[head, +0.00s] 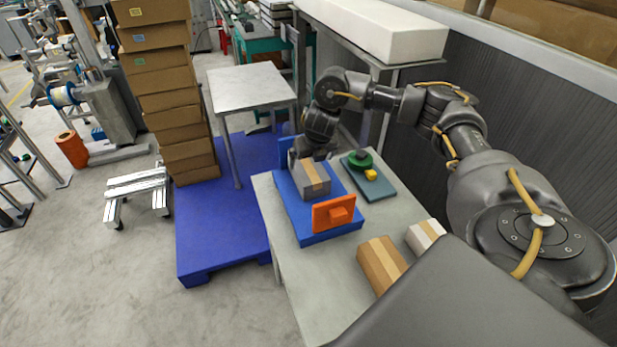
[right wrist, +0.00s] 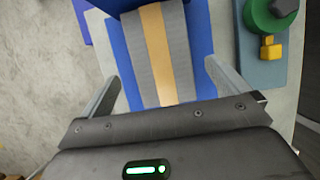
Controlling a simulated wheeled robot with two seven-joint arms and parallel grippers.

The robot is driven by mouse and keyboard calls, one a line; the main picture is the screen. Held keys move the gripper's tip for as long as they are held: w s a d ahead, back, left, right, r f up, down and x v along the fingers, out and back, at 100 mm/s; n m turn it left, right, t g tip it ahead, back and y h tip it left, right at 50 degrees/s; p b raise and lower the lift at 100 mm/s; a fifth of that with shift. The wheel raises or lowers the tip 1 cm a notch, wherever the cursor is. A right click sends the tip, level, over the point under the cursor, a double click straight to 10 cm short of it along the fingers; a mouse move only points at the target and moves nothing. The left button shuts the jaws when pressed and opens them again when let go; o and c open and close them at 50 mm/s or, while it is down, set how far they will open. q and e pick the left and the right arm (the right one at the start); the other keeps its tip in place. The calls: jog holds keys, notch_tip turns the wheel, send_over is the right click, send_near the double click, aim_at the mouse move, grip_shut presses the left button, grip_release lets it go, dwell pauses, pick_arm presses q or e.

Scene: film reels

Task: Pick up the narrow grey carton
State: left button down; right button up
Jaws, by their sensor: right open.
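The narrow grey carton (head: 314,184) has a tan tape stripe along its top. It sits on a blue fixture (head: 330,236) on the grey table, behind an orange stop plate (head: 322,217). In the right wrist view the carton (right wrist: 138,55) fills the upper middle. My right gripper (head: 304,157) is at the carton's far end, partly hidden by my own wrist. In the wrist view its open fingers (right wrist: 160,76) stand apart, one to each side of the carton's line, with gaps. No grip shows. My left gripper is not in view.
A grey-blue plate (head: 376,191) with a green round part (head: 359,160) and a yellow block (head: 370,175) lies right of the fixture. A brown carton (head: 383,264) and a small pale carton (head: 425,235) stand nearer. Stacked boxes (head: 165,90) rise at left.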

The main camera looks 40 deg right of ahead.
aim_at(309, 168)
jog(key=shift+f, duration=0.35)
jog(key=p+x, duration=0.1)
jog(key=x, duration=0.3)
jog(key=shift+w+d+f, duration=0.15)
jog(key=shift+f, duration=0.2)
jog(key=c, duration=1.1)
